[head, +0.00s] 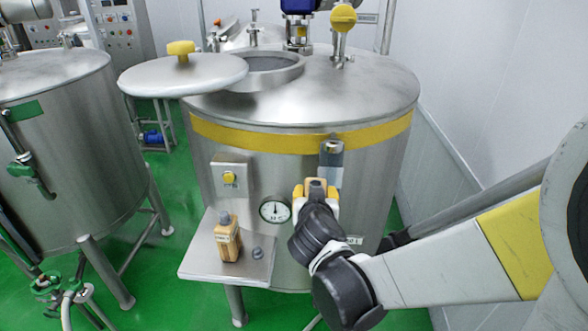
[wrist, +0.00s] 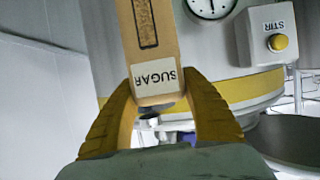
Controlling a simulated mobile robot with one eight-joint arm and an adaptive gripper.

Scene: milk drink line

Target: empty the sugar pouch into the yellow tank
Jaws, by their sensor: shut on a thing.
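My gripper (head: 316,190) is shut on the tan sugar pouch (wrist: 160,60), in front of the yellow tank's front wall. In the wrist view its yellow fingers (wrist: 163,110) grip the pouch beside its SUGAR label; this view is upside down, so the pouch looks roughly upright. The yellow tank (head: 265,138) is steel with a yellow band. Its round hatch (head: 268,70) is open on top, above and behind my gripper. The lid (head: 183,75) is swung to the left.
A shelf (head: 205,270) on the tank front holds a tan container (head: 228,238) and a small grey cap (head: 257,253). A gauge (head: 274,209) and stir button (head: 229,178) are near my gripper. A green-marked tank (head: 60,150) stands left.

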